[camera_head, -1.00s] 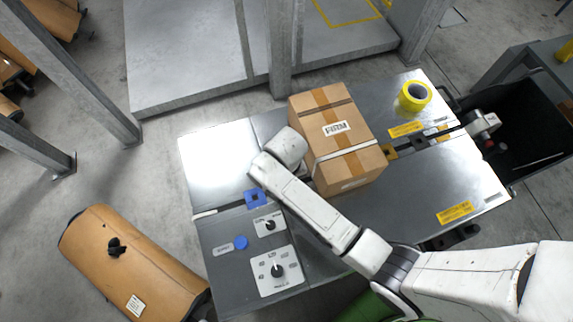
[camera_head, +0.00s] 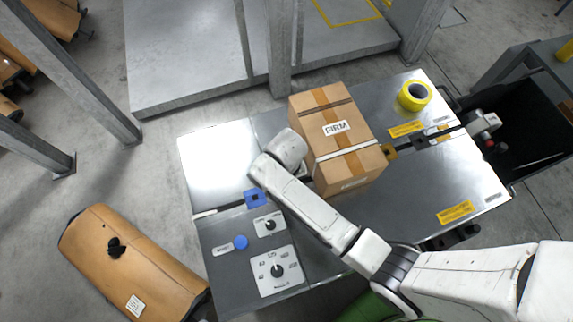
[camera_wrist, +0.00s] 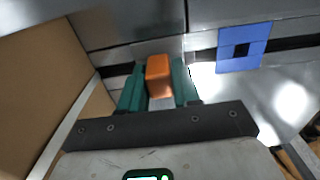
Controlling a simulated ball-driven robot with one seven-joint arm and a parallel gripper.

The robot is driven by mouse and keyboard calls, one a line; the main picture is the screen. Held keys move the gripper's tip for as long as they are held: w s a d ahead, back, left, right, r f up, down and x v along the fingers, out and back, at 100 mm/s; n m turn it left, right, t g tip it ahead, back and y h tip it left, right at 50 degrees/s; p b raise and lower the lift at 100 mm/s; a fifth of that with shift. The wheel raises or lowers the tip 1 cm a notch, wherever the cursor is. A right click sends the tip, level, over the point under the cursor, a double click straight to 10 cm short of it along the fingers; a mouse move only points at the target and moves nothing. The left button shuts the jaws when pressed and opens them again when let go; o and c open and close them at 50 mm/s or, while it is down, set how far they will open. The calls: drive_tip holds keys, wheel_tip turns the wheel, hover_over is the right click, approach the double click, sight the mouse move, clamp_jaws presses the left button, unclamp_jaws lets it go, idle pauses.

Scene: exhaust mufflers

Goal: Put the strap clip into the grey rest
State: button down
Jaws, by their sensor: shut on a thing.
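In the wrist view, my gripper (camera_wrist: 160,88) has its two green fingers closed on an orange block (camera_wrist: 159,76), which I take to be the strap clip. Its far end lies over a light metal strip of the table; whether it touches is not clear. In the head view my own arm hides the gripper and the clip, beside the left side of the carton. I cannot make out the grey rest for certain in either view.
The carton (camera_head: 335,115) stands close, at left in the wrist view (camera_wrist: 40,80). A blue square plate (camera_wrist: 243,47) with a dark centre lies right of the clip. The metal table (camera_head: 215,155) also bears yellow tape (camera_head: 413,96) and a knob panel (camera_head: 278,272).

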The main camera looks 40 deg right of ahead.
drive_tip(key=c, duration=0.7)
unclamp_jaws()
drive_tip(key=shift+c, duration=0.2)
drive_tip(key=shift+r, duration=0.1)
wheel_tip(320, 180, up, 11)
drive_tip(key=shift+f, duration=0.2)
